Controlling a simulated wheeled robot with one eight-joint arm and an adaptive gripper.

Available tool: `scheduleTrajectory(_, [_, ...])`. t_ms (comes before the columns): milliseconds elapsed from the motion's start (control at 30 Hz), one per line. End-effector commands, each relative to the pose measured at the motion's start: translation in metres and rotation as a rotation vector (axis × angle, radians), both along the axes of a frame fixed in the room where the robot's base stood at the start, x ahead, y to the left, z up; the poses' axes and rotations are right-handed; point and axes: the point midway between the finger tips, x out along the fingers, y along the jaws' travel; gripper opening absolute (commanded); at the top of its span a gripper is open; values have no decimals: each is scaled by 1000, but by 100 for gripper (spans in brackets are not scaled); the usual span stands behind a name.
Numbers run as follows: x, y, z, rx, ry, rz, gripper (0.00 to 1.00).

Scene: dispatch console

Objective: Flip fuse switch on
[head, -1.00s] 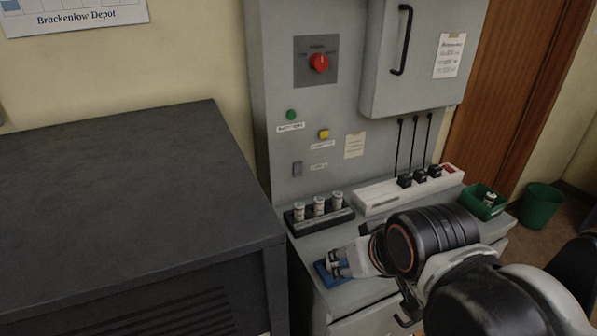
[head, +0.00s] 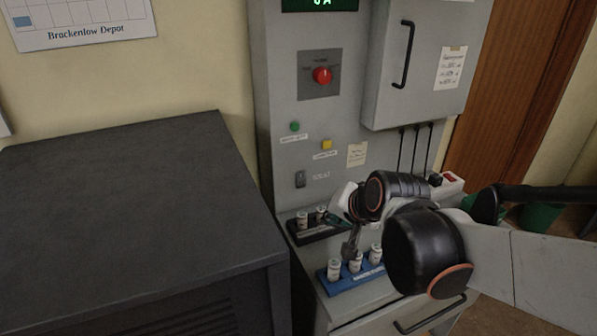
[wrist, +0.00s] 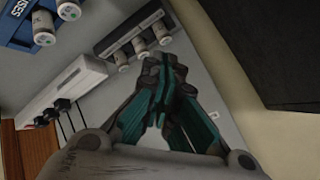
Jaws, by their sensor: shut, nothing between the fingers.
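A small grey rocker switch (head: 300,179) is on the grey console panel, below the green and yellow buttons, with a small label to its right. The label's text is too blurred to read, and I cannot tell the switch's position. My gripper (head: 338,220) is below and to the right of this switch, apart from it, over the console's ledge. In the wrist view my gripper (wrist: 164,65) is shut and empty, its teal-padded fingers together.
A black holder (head: 304,240) with white fuses is beside my gripper, partly hidden by it. A blue holder (head: 335,285) with fuses stands in front. A red knob (head: 322,76), green button (head: 295,127) and yellow button (head: 326,145) are above. A dark cabinet (head: 130,190) stands left.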

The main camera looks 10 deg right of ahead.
Motion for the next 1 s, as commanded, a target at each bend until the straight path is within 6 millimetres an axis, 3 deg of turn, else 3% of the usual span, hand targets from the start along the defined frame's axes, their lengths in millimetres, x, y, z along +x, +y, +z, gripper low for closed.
scheduleTrajectory(200, [45, -9, -1, 179, -29, -151, 0])
scheduleTrajectory(500, [96, -25, -15, 430, -64, -348, 0])
scheduleTrajectory(700, [116, -33, -26, 550, -79, -436, 0])
scheduleTrajectory(1000, [123, -37, -31, 602, -85, -473, 0])
